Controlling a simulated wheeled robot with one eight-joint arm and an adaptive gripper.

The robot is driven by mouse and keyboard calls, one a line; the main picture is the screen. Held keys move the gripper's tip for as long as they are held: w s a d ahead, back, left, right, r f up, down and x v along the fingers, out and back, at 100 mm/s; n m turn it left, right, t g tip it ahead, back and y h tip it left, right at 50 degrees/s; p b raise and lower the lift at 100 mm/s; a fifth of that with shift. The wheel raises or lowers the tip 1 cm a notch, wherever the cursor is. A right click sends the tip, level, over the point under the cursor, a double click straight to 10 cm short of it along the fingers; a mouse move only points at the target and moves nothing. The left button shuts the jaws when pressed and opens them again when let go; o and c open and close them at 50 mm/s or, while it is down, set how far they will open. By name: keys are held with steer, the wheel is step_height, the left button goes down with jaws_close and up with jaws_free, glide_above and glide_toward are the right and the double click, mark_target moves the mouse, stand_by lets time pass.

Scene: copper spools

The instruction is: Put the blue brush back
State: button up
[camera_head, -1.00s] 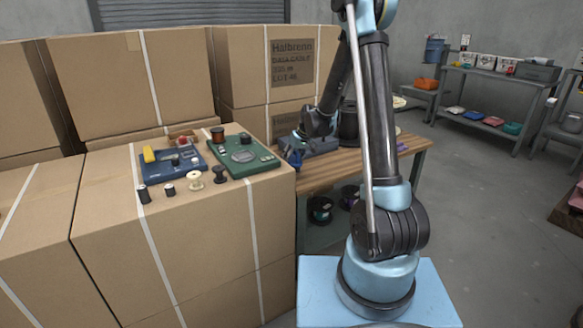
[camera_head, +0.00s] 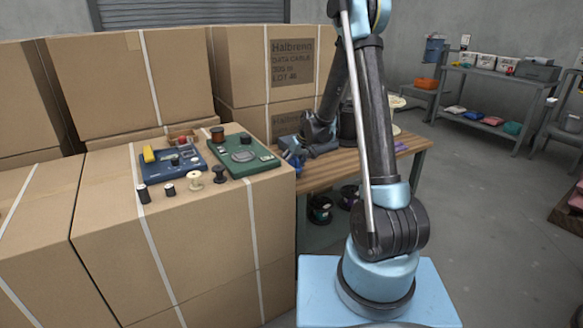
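My gripper (camera_head: 294,158) hangs at the left end of the wooden workbench (camera_head: 345,163), just right of the green tray. It is small and dark with a blue patch at its tip. I cannot tell whether that blue is a brush or part of the gripper, nor whether the fingers are open or shut. I can make out no separate blue brush. A dark blue tray (camera_head: 186,172) with a yellow piece (camera_head: 149,155) and a dark knob lies on the front carton (camera_head: 215,215). A green tray (camera_head: 262,163) with a grey disc lies beside it.
Small spools, including a cream one (camera_head: 194,180) and a black one (camera_head: 219,175), stand along the carton's front. A copper spool (camera_head: 217,134) stands behind. Tall cartons (camera_head: 130,80) close off the back. Dark spools (camera_head: 320,209) sit below the bench.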

steer(key=v, duration=1.1)
steer(key=shift+s+d+r, duration=0.1)
steer(key=shift+r, duration=0.15)
steer(key=s+d+r+m+h, duration=0.15)
steer(key=s+d+r, duration=0.35)
steer(key=s, duration=0.5)
steer(key=s+d+r+m+h, duration=0.1)
steer(key=s+d+r+m, duration=0.15)
steer(key=s+d, duration=0.65)
steer(key=s+d+f+m, duration=0.1)
steer(key=s+d+f, duration=0.2)
steer(key=s, duration=0.7)
steer(key=s+d+f+m+h, duration=0.1)
steer(key=s+d+f, duration=0.2)
steer(key=s, duration=0.7)
steer(key=shift+d, duration=0.3)
steer(key=shift+h, duration=0.25)
